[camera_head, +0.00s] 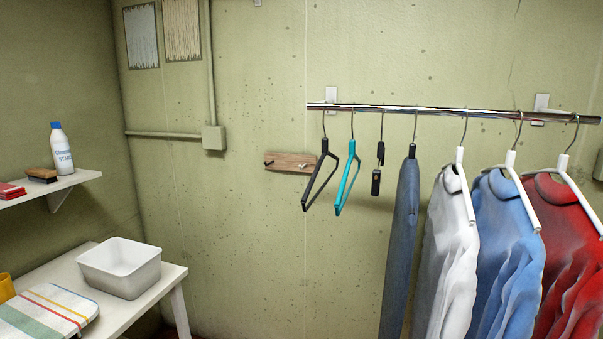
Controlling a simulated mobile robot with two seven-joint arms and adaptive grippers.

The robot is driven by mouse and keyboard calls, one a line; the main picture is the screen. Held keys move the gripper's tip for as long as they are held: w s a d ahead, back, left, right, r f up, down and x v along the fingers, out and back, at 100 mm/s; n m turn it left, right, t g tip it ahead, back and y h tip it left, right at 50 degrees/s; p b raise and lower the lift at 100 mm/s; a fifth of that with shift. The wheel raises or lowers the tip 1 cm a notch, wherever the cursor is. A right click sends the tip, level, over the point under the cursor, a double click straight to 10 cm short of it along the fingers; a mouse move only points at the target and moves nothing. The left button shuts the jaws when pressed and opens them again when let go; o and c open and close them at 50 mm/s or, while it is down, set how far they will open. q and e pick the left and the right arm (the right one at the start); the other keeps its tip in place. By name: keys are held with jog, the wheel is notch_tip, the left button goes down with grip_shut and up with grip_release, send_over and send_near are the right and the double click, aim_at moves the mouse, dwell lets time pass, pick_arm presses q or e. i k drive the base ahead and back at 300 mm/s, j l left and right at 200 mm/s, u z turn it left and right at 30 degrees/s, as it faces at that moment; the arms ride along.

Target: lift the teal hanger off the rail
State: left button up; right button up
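The teal hanger (346,181) hangs by its metal hook from the chrome rail (400,109), turned nearly edge-on, with nothing on it. A black hanger (318,178) hangs just left of it, close beside it. A dark clip hanger (376,180) hangs a little to its right. Neither of my grippers shows in the head view.
Jeans (403,230) and white (448,240), blue (505,250) and red (568,240) shirts hang further right. A wooden peg board (290,162) is on the wall behind. A table (165,287) with a white tub (120,270) stands lower left, below a shelf (50,188). Space beneath the teal hanger is clear.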

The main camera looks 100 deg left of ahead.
aim_at(352, 153)
jog(key=u, duration=3)
jog(key=z, duration=0.2)
jog(key=i+j, duration=0.05)
